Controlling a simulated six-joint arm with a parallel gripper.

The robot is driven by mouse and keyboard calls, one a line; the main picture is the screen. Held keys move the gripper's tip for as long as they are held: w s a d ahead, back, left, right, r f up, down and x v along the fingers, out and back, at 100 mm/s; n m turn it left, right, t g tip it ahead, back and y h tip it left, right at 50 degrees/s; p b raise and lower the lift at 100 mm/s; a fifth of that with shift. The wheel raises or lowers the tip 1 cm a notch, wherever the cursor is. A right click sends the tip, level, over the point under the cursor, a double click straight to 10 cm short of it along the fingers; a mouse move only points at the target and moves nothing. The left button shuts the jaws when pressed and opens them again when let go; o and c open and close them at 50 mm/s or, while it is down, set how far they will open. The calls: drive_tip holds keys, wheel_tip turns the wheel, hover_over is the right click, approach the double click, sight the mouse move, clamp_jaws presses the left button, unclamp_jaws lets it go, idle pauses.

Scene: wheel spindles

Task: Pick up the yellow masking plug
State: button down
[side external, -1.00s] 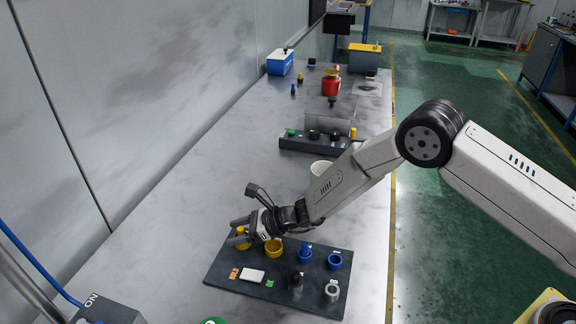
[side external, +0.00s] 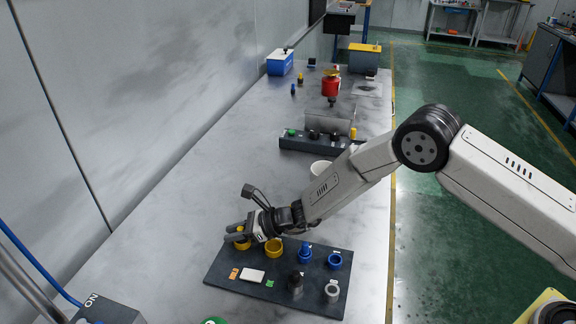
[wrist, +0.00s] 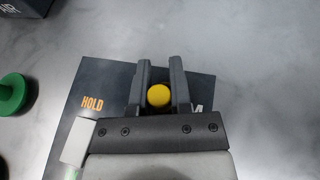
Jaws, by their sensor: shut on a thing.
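The yellow masking plug (wrist: 158,95) is between the two fingers of my gripper (wrist: 159,88) in the wrist view, seen from above as a round yellow top. My gripper (side external: 236,233) is shut on it at the far-left corner of the dark mat (side external: 220,279) in the side view. The fingers partly hide the plug there. Yellow (side external: 242,245) shows just below the fingers; I cannot tell whether this is the plug's lower part or a ring around it. The plug looks upright and at mat level.
On the mat stand a yellow cup (side external: 274,247), blue pieces (side external: 305,254), a black piece (side external: 295,282), a grey ring (side external: 332,291) and a white block (side external: 252,276). A green knob (wrist: 12,93) lies off the mat. Bare table lies left of the mat.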

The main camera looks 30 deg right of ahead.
drive_tip(key=shift+r, duration=0.2)
drive_tip(key=shift+r, duration=0.9)
drive_tip(key=s+d+r, duration=0.6)
drive_tip(key=s+r, duration=0.4)
drive_tip(key=s, duration=0.2)
drive_tip(key=shift+s+r, duration=0.35)
drive_tip(key=shift+r, duration=0.05)
drive_tip(key=shift+w, duration=0.1)
